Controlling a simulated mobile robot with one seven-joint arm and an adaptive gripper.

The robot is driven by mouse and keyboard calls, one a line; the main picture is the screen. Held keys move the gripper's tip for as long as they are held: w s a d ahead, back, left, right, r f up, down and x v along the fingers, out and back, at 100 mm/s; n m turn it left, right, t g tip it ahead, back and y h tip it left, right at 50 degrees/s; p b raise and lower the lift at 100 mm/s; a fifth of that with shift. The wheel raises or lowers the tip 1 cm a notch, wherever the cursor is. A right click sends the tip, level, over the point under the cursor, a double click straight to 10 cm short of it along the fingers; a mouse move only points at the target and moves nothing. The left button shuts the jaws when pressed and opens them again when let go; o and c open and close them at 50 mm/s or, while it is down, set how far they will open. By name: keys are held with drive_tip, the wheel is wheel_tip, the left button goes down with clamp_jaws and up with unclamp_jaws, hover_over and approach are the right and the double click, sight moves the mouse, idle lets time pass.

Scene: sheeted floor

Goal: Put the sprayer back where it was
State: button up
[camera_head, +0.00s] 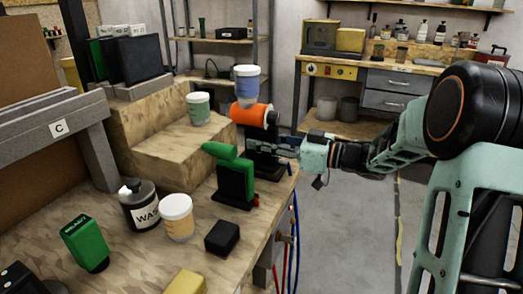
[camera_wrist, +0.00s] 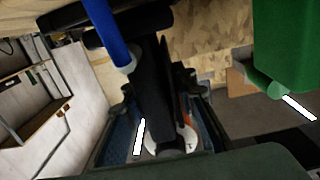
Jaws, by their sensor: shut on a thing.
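The sprayer (camera_head: 248,115) appears to be the orange-bodied tool with a dark handle at the far right edge of the workbench. A blue container with a white lid (camera_head: 246,85) shows right above it; I cannot tell whether it is attached. My gripper (camera_head: 281,148) reaches in from the right and is shut on the dark handle. In the wrist view the dark handle (camera_wrist: 155,95) runs between my fingers (camera_wrist: 160,125). A black stand (camera_head: 265,168) shows below the orange body; whether the sprayer rests in it is hidden.
A green tool (camera_head: 228,157) stands on a black base just left and nearer. A white-lidded jar (camera_head: 176,217), a dark bottle (camera_head: 139,205), a green box (camera_head: 85,243) and a black box (camera_head: 222,237) stand on the bench (camera_head: 130,265). A wooden step (camera_head: 165,155) lies behind.

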drive_tip(key=shift+f, duration=0.5)
drive_tip(key=shift+f, duration=0.1)
drive_tip(key=o, duration=0.7)
drive_tip(key=shift+f, duration=0.15)
drive_tip(key=shift+s+d, duration=0.1)
drive_tip(key=shift+d, duration=0.1)
drive_tip(key=p+v, duration=0.2)
drive_tip(key=v, duration=0.9)
drive_tip(key=shift+s+d, duration=0.15)
drive_tip(key=shift+d, duration=0.15)
